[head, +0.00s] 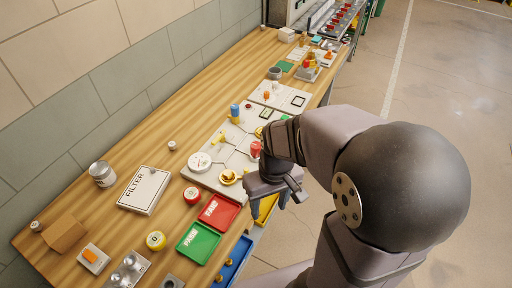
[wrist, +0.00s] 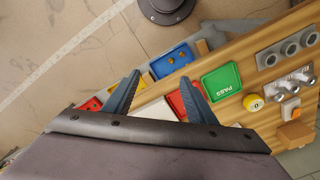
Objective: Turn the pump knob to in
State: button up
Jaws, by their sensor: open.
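A light panel (head: 207,179) with printed lines lies on the bench. It bears a white dial gauge (head: 199,161), a yellow round fitting (head: 228,177), a yellow handle (head: 218,140), a blue upright part (head: 235,111) and a red knob-like part (head: 256,148). No pump label is readable, so I cannot tell which is the pump knob.
A red tray (head: 232,203) and a green PASS tray (head: 187,244) lie near the front edge. A blue bin (head: 222,276) and a yellow bin (head: 266,208) sit below. A FILTER box (head: 155,197) and a metal can (head: 102,173) stand left.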

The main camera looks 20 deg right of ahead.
jog(key=w+d+f+n+y+b, duration=0.1)
jog(key=w+d+n+y+b, duration=0.2)
jog(key=w, duration=1.1)
jog(key=n+t+b, duration=0.2)
jog(key=n+t, duration=0.1)
jog(key=n, duration=0.4)
send_over(257, 145)
jog(key=s+d, duration=0.2)
jog(key=shift+p+x, duration=1.35)
jog(key=shift+x, duration=2.75)
jog(key=shift+d+g, duration=0.1)
jog(key=shift+g, duration=0.2)
jog(key=c, duration=1)
